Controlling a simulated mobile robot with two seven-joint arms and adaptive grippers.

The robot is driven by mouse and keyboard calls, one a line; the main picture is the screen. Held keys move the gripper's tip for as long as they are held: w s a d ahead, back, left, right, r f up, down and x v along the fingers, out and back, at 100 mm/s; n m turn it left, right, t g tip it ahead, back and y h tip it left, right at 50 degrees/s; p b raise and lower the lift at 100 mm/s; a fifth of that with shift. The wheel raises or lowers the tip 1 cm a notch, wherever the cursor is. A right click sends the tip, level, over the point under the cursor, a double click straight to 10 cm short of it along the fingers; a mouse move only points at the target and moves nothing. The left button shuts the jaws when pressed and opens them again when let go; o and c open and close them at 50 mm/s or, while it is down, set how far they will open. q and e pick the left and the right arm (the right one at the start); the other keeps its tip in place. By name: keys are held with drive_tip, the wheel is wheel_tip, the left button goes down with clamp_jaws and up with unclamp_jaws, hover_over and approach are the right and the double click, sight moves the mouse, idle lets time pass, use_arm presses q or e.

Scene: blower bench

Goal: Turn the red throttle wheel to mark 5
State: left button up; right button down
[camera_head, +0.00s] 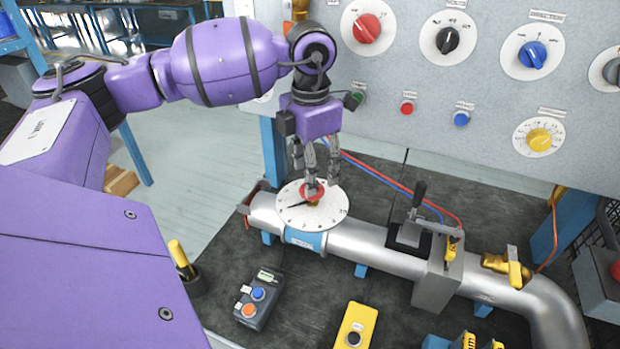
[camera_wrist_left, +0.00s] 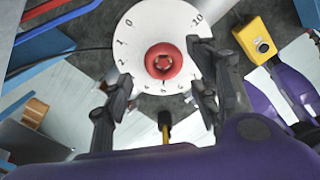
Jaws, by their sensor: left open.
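The red throttle wheel (camera_head: 313,191) sits at the centre of a round white dial (camera_head: 325,213) on the silver pipe. A dark pointer on the dial points left in the head view; I cannot read its mark. My left gripper (camera_head: 315,177) reaches down over the wheel with its fingers apart. In the left wrist view, the red wheel (camera_wrist_left: 164,63) lies just ahead of the open left gripper (camera_wrist_left: 164,90), between the lines of its fingers. Contact cannot be told. The numbered white dial (camera_wrist_left: 160,18) spreads around it. My right gripper is not in view.
A grey panel (camera_head: 400,145) with coloured knobs and buttons stands behind the pipe (camera_head: 375,250). A black valve handle (camera_head: 418,195) rises to the right. A button box (camera_head: 262,295) and a yellow box (camera_head: 356,325) lie on the dark bench in front.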

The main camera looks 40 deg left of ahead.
use_arm(q)
wheel_tip(320, 180, up, 9)
drive_tip(key=shift+f, duration=0.2)
idle(0.6)
